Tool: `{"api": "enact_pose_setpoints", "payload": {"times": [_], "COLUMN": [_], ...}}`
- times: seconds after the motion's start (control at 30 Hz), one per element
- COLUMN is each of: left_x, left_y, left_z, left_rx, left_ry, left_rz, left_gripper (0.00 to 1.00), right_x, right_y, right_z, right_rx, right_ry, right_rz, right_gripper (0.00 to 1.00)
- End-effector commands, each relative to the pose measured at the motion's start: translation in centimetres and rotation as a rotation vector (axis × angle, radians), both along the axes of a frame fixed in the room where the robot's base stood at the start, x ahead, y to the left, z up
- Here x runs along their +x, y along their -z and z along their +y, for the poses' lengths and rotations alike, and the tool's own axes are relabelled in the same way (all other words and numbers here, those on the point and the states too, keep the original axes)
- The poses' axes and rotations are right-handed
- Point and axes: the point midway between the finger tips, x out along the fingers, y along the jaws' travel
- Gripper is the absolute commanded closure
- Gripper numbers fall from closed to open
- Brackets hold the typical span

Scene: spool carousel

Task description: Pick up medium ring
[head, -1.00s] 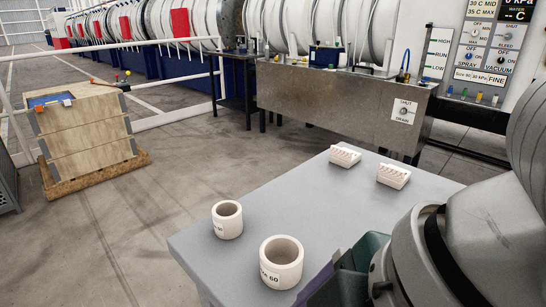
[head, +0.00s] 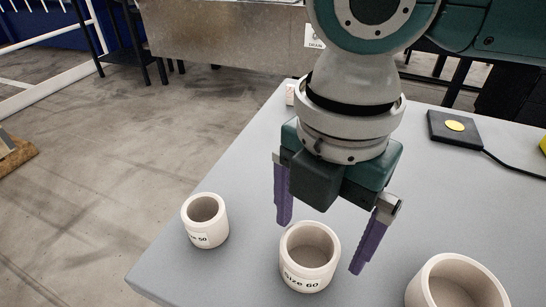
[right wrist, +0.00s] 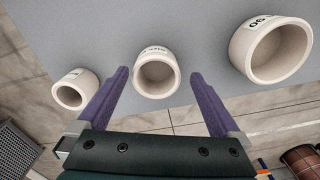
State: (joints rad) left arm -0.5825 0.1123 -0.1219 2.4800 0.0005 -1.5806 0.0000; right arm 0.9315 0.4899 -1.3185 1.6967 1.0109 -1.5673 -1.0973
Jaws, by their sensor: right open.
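The medium ring (head: 303,281), a cream cylinder with a wide bore labelled "Size 60", stands upright on the grey table. A smaller ring (head: 209,239) stands to its left and a larger ring (head: 420,289) to its right. My right gripper (head: 321,245) is open and empty, its two purple fingers pointing down close to the medium ring. In the right wrist view, the medium ring (right wrist: 153,55) shows between the open fingers, with clear space on both sides; neither finger visibly touches it. The small ring (right wrist: 72,82) and large ring (right wrist: 247,42) lie outside the fingers. My left gripper is out of view.
A black box with a yellow button (head: 455,126) and a cable sits at the table's right rear. A small pale block (head: 291,93) is partly hidden behind my arm. The grey table top (head: 240,160) is bare behind the small ring.

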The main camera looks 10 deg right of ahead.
Motion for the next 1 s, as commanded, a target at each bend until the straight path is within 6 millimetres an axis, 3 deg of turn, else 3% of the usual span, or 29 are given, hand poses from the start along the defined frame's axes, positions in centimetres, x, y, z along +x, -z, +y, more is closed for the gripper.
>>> {"api": "enact_pose_setpoints", "payload": {"times": [0.23, 0.53, 1.0], "left_x": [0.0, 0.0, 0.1], "left_y": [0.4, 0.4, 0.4], "left_z": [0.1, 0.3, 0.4], "left_rx": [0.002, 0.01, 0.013], "left_ry": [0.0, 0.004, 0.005], "left_rz": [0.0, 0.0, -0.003], "left_gripper": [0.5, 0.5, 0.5], "right_x": [-0.2, -0.1, -0.1], "right_y": [3.8, 4.4, 4.4], "right_z": [0.6, 0.6, 0.6], "right_rx": [0.0, 0.001, 0.001], "right_ry": [0.0, 0.0, 0.0], "right_rz": [0.002, -0.001, -0.001], "right_gripper": [0.0, 0.0, 0.52]}}
